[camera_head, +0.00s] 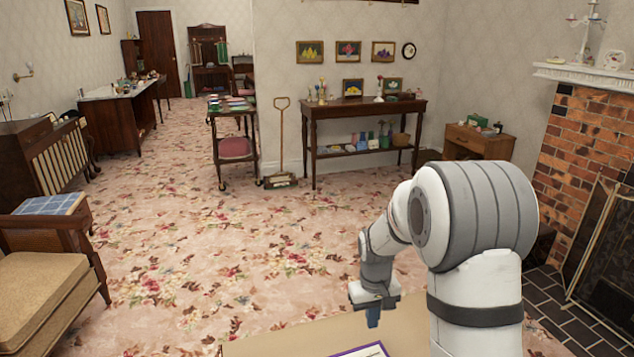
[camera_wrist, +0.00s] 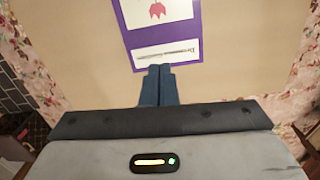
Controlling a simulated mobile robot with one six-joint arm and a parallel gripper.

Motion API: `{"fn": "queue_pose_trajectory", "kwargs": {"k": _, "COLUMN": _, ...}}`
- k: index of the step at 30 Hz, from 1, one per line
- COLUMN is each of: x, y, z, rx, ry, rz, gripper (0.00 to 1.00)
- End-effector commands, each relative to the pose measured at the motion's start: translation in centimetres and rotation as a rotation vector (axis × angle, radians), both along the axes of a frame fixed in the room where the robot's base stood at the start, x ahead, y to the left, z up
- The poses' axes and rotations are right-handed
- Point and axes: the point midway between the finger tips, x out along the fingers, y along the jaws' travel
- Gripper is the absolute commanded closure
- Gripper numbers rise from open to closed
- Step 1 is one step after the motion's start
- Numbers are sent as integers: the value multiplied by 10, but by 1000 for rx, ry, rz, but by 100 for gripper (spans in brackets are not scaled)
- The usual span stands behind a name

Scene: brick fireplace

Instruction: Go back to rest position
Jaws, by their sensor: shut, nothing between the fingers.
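Ahead of the fingertips a purple-bordered card (camera_wrist: 190,68) with a red flower picture and a line of print lies flat on the tan surface. Only a corner of this card (camera_head: 362,350) shows at the bottom edge of the head view. I cannot tell whether the fingertips touch it.
A brick fireplace (camera_head: 590,140) with a dark screen (camera_head: 600,255) stands at the right. A cushioned chair (camera_head: 40,285) is at the left. A console table (camera_head: 365,108) and a small cart (camera_head: 232,140) stand at the back. The flowered carpet (camera_head: 220,240) between is clear.

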Motion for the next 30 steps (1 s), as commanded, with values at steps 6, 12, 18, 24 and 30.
{"fn": "queue_pose_trajectory", "kwargs": {"k": 6, "x": -58, "y": -8, "z": 122, "rx": 10, "ry": -80, "rz": -62, "gripper": 100}}
{"fn": "queue_pose_trajectory", "kwargs": {"k": 12, "x": -118, "y": -13, "z": 201, "rx": 23, "ry": -148, "rz": -120, "gripper": 100}}
{"fn": "queue_pose_trajectory", "kwargs": {"k": 18, "x": -179, "y": -16, "z": 258, "rx": 38, "ry": -214, "rz": -174, "gripper": 100}}
{"fn": "queue_pose_trajectory", "kwargs": {"k": 24, "x": -219, "y": -18, "z": 282, "rx": 47, "ry": -254, "rz": -209, "gripper": 100}}
{"fn": "queue_pose_trajectory", "kwargs": {"k": 30, "x": -231, "y": -18, "z": 285, "rx": 50, "ry": -265, "rz": -221, "gripper": 100}}
